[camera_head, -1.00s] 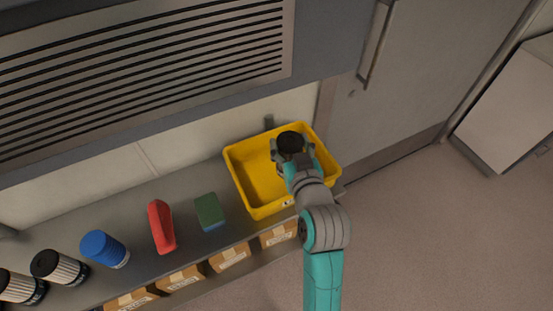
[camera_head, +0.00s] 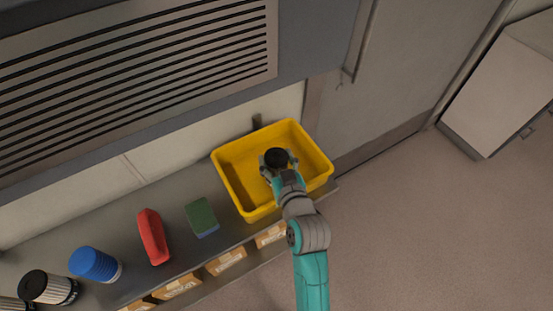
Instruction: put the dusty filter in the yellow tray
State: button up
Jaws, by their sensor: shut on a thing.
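The yellow tray (camera_head: 235,190) stands at the right end of the grey shelf. My gripper (camera_head: 276,163) is over the inside of the tray, shut on a dark round-topped thing, which I take to be the dusty filter (camera_head: 276,157). Only its black top shows clearly; its body is hidden by the fingers and by the view from above. I cannot tell whether it touches the tray floor.
Left of the tray on the shelf are a green and blue sponge (camera_head: 201,216), a red bottle (camera_head: 153,237), a blue ribbed cylinder (camera_head: 95,264) and pale pleated filters with black caps (camera_head: 48,287). Cardboard boxes (camera_head: 226,261) sit below. A louvred panel (camera_head: 130,85) overhangs the shelf.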

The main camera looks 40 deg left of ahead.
jog(key=shift+f, duration=0.2)
jog(key=o, duration=1.3)
jog(key=shift+c, duration=0.2)
jog(key=shift+d+r, duration=0.1)
jog(key=v, duration=1.1)
jog(key=shift+s+d, duration=0.25)
jog(key=shift+s, duration=0.05)
jog(key=shift+r, duration=0.1)
